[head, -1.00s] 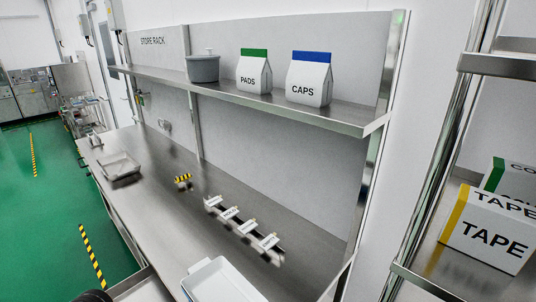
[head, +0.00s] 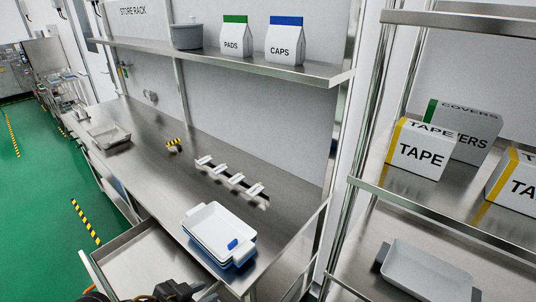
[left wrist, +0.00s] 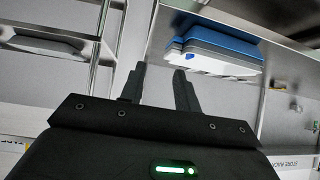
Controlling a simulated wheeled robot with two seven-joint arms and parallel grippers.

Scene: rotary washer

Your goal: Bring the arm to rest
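My left gripper (head: 178,287) shows as a dark shape at the bottom edge of the head view, in front of a bare steel tray-like surface. In the left wrist view, its two dark fingers (left wrist: 158,72) stand apart with nothing between them. A stack of white and blue trays (head: 216,232) sits on the near end of the steel bench, beyond the gripper. The trays also show in the left wrist view (left wrist: 215,50), apart from the fingertips. My right gripper is not in view.
The steel bench (head: 165,185) holds a row of white-handled parts (head: 232,180), a striped block (head: 173,145) and a grey tray (head: 108,136). A rack at right holds TAPE boxes (head: 421,150) and a pale tray (head: 428,272). Green floor (head: 45,215) is open at left.

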